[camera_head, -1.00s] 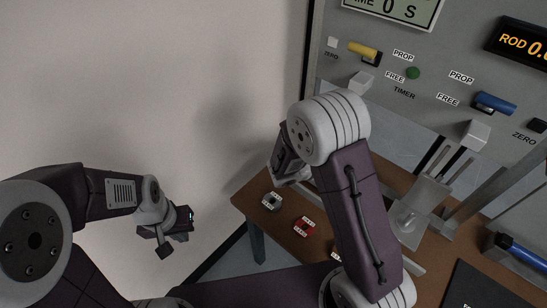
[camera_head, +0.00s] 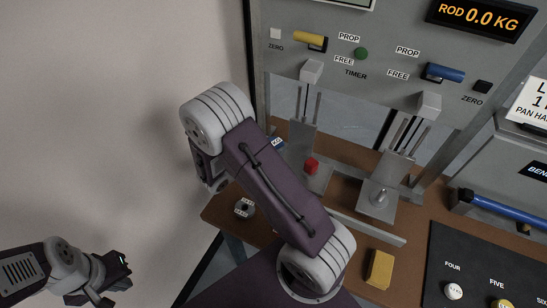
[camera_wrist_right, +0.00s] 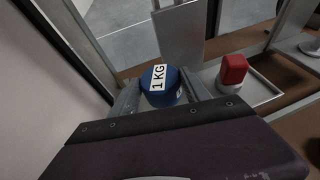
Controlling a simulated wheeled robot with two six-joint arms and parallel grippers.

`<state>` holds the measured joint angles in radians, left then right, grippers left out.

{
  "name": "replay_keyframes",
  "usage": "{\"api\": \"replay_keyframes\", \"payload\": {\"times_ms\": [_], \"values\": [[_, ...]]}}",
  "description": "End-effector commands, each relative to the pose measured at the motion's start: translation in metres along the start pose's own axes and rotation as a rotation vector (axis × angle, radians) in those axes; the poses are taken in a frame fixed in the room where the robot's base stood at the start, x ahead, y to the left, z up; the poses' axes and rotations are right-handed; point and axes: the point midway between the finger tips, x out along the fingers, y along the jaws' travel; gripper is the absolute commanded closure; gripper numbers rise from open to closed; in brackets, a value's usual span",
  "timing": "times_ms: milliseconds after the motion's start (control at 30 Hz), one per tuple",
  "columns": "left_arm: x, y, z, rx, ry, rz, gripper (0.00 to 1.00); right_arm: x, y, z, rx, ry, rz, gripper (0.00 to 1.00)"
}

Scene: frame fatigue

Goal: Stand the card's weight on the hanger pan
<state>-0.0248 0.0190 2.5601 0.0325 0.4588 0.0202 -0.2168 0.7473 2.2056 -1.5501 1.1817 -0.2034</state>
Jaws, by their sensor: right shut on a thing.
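A blue round weight (camera_wrist_right: 160,88) labelled 1 KG sits between the fingers of my right gripper (camera_wrist_right: 161,92) in the right wrist view. In the head view only a bit of the weight (camera_head: 278,143) shows past my right arm, which hides that gripper. To its right, a flat pan (camera_head: 317,178) bears a red block (camera_head: 311,165). A second pan (camera_head: 372,207) with a round metal piece stands further right. A partly cut-off card (camera_head: 530,103) reads "1" and "PAN HA". My left gripper (camera_head: 112,278) is low at the left, away from the table; its opening is unclear.
A grey panel (camera_head: 380,50) with yellow and blue levers stands behind the pans. Metal posts and rails surround them. A small weight (camera_head: 243,208) and a yellow block (camera_head: 380,268) are on the brown table (camera_head: 345,285). A black mat (camera_head: 480,260) lies at right.

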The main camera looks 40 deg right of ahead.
Motion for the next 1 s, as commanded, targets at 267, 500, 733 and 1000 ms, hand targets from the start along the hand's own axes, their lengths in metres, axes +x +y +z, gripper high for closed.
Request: {"api": "replay_keyframes", "payload": {"times_ms": [267,500,733,1000], "values": [[0.004,0.0,0.0,0.0,0.0,0.0,1.0,0.009,0.0,-0.021,-0.003,-0.004,0.0,1.0],[0.005,0.0,0.001,0.0,0.0,0.0,1.0,0.016,0.0,-0.039,0.002,-0.004,0.001,1.0],[0.006,0.0,0.001,0.0,0.0,0.0,1.0,0.017,0.0,-0.04,0.002,-0.004,0.001,1.0],[0.008,0.0,0.001,0.0,0.0,0.0,1.0,0.017,0.0,-0.043,0.001,0.0,0.001,0.23]]}}
